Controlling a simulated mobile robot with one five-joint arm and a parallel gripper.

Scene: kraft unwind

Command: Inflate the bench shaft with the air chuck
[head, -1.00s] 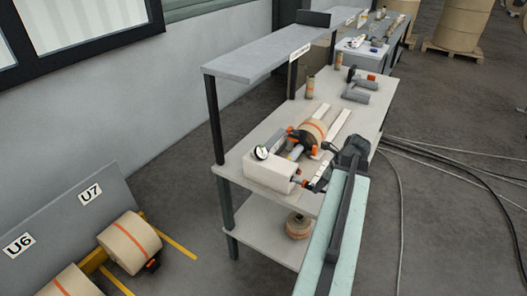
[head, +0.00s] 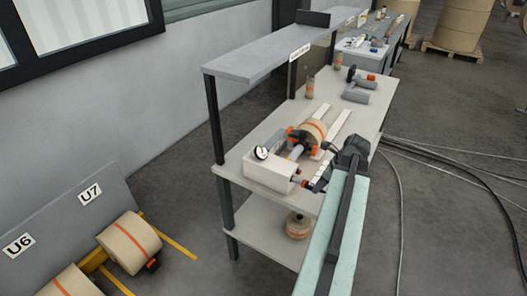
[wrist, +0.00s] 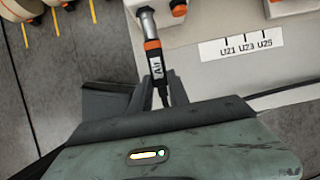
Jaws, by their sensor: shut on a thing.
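The air chuck (wrist: 153,58), a dark cylinder with an orange ring and an "Air" label, is held between the fingers of my gripper (wrist: 158,90) in the wrist view. Its metal tip points up the picture, close to the pale block. In the head view my gripper (head: 316,184) is at the bench's front edge, beside the white block. The bench shaft (head: 296,152) is grey with orange parts and runs through a kraft roll (head: 313,131) on the bench. I cannot tell whether the chuck tip touches anything.
A grey shelf (head: 265,55) overhangs the bench's back. Grey cylindrical parts (head: 357,92) lie farther along. Cables (head: 440,155) cross the floor at right.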

